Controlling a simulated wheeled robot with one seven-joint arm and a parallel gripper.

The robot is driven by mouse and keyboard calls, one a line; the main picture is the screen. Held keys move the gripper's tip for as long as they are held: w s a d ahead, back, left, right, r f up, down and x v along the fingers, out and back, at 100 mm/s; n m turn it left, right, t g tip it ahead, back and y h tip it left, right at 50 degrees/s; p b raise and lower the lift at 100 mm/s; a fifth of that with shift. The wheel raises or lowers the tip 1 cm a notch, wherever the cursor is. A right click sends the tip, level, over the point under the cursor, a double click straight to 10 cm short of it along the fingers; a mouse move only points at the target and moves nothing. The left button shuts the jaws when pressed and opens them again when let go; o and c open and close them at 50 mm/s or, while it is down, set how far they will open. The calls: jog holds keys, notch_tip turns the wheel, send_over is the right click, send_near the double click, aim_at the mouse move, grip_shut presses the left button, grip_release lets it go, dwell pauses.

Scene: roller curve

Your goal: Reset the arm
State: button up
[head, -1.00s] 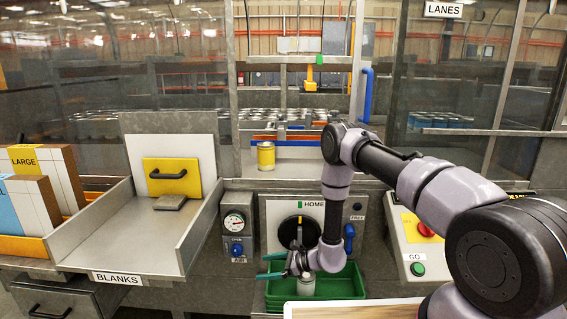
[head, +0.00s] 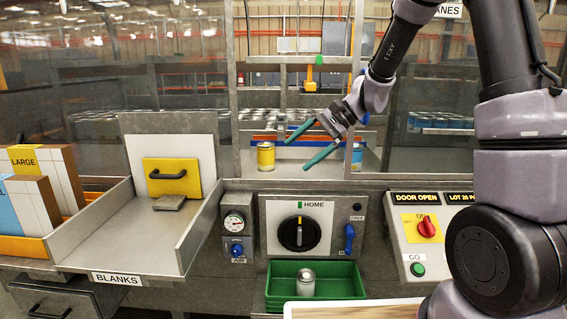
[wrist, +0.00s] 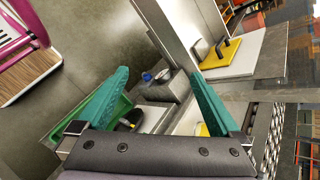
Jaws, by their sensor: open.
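My gripper (head: 304,146) is raised in front of the window opening in the head view, its two teal fingers spread apart with nothing between them. The fingers also show open and empty in the wrist view (wrist: 160,95). My arm reaches up on the right of the head view and bends down to the left. Below, the HOME panel (head: 327,210) shows a black round dial (head: 299,234) and a blue lever (head: 349,236). A grey-topped can (head: 306,282) stands in the green tray (head: 343,285).
A yellow can (head: 266,156) and a blue can (head: 357,157) stand at the window. The metal BLANKS tray (head: 120,240) is left, beside LARGE boxes (head: 50,165). The control panel (head: 418,248) has a red switch (head: 427,227) and green button (head: 418,269).

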jog(key=s+d+r+n+t+h, duration=0.2)
jog(key=s+d+r+t+h, duration=0.2)
jog(key=s+d+r, duration=0.3)
jog(key=s+d+r+n+t+h, duration=0.1)
jog(key=s+d+r+t+h, duration=0.2)
jog(key=s+d+r, duration=0.4)
jog(key=s+d, duration=0.4)
jog(key=d, duration=0.1)
jog(key=shift+s+d+r+n+t+h, duration=0.25)
jog(key=shift+d+r+n+t+h, duration=0.1)
jog(key=shift+r+n+t+h, duration=0.05)
